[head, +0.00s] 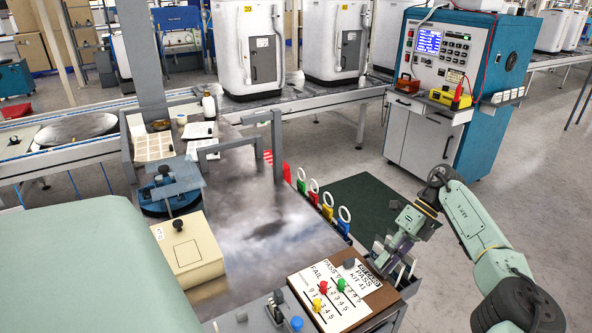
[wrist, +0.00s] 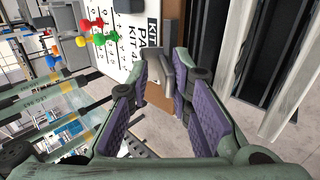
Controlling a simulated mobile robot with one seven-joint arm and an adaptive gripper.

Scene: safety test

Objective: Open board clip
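The board (head: 381,299) is brown with a white paper marked PASS, FAIL and KIT 41, and it lies at the front right of the workbench. The wrist view shows its paper and brown edge (wrist: 172,38). A grey part that looks like the board clip (wrist: 157,66) sits at that edge, between the tips of my gripper (wrist: 161,72). My gripper (head: 390,250) is at the board's back right corner in the head view. Its purple-padded fingers are apart. I cannot tell whether they touch the grey part. In the head view the clip is not clearly distinguishable.
Red, green and yellow pegs (head: 323,287) stand on the paper. Several coloured ring-handled tools (head: 328,206) hang along the bench's right edge. A beige box (head: 188,250) sits at the left. A dark green mat (head: 355,210) lies on the floor behind my gripper.

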